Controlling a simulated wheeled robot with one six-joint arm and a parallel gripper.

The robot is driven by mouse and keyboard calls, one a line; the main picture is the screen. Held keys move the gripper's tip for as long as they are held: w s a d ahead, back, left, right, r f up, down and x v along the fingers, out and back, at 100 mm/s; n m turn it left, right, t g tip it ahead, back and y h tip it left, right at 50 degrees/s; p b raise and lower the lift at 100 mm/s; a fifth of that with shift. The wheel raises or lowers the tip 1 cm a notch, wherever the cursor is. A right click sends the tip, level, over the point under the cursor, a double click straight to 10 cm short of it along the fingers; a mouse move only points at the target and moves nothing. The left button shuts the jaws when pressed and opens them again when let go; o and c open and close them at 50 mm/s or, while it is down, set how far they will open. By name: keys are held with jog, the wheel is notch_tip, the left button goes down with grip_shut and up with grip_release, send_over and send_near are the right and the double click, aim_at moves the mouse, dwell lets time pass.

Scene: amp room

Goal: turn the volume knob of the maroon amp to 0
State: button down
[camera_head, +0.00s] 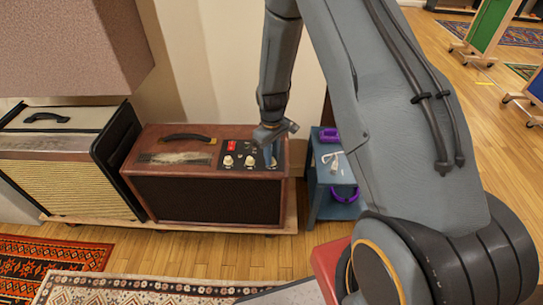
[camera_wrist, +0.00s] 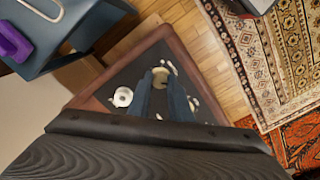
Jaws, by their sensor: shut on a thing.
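The maroon amp (camera_head: 205,190) stands on a low wooden board, with a black control panel on the right of its top. Two cream knobs (camera_head: 239,161) and a red switch (camera_head: 232,146) show on the panel. My gripper (camera_head: 271,158) points down at the panel's right end. In the wrist view its two blue-grey fingers (camera_wrist: 161,88) are shut on a cream knob (camera_wrist: 160,76), whose top shows between the tips. Another pale knob (camera_wrist: 122,97) is to the left, apart from the fingers. The knob's marks and pointer are too small or hidden to read.
A cream-fronted amp (camera_head: 70,160) stands just left of the maroon one. A blue shelf (camera_head: 335,205) with purple items is close on the right. A pinkish-brown box shape (camera_head: 70,45) hangs over the upper left. Patterned rugs (camera_head: 150,285) lie on the wooden floor in front.

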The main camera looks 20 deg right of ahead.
dwell(0.3)
jog(key=c, duration=1.6)
grip_release()
jog(key=shift+r, duration=0.1)
jog(key=shift+r, duration=3.85)
jog(key=shift+r, duration=0.1)
